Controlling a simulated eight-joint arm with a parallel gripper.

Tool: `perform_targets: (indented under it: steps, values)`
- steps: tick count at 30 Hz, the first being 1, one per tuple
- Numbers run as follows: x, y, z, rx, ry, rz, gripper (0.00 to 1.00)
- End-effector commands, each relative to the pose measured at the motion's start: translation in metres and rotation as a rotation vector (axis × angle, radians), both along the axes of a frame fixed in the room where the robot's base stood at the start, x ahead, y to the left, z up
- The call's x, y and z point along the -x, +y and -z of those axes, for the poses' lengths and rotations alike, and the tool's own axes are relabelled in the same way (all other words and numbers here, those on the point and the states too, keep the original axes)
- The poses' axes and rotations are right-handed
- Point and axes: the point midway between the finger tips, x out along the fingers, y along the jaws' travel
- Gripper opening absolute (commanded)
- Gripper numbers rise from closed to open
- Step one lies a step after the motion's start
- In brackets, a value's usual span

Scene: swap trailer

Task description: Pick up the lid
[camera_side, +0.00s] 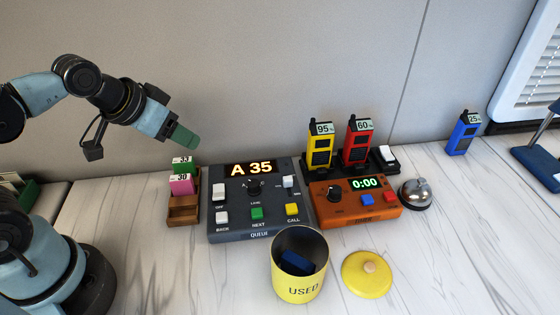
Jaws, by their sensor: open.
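The lid (366,276) is a round yellow disc with a small tan knob. It lies on the counter at the front, right of a yellow canister (299,284) marked USED. The canister is uncovered, and a dark blue object (296,263) shows inside it. My gripper (186,141) is open at the upper left, high above the counter and far from the lid. Its fingers look green, and I see nothing held in it. Nothing hides the lid.
A grey queue console (253,223) and an orange timer box (345,211) stand behind the canister. A silver bell (416,193) sits behind the lid. Yellow (320,146), red (357,143) and blue (462,134) handsets stand farther back. The counter right of the lid is clear.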

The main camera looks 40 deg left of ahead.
Motion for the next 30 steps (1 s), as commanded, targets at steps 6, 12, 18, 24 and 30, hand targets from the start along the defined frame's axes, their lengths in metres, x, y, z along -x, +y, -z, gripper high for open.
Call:
perform_targets:
  steps: [6,12,18,24,30]
  values:
    - [0.000,0.000,0.000,0.000,0.000,0.000,0.56]
    - [0.000,0.000,0.000,0.000,0.000,0.000,0.87]
    - [0.000,0.000,0.000,0.000,0.000,0.000,1.00]
    - [-0.004,-0.005,-0.004,0.001,0.011,0.016,1.00]
    - [-0.029,-0.040,-0.025,-0.001,0.086,0.118,1.00]
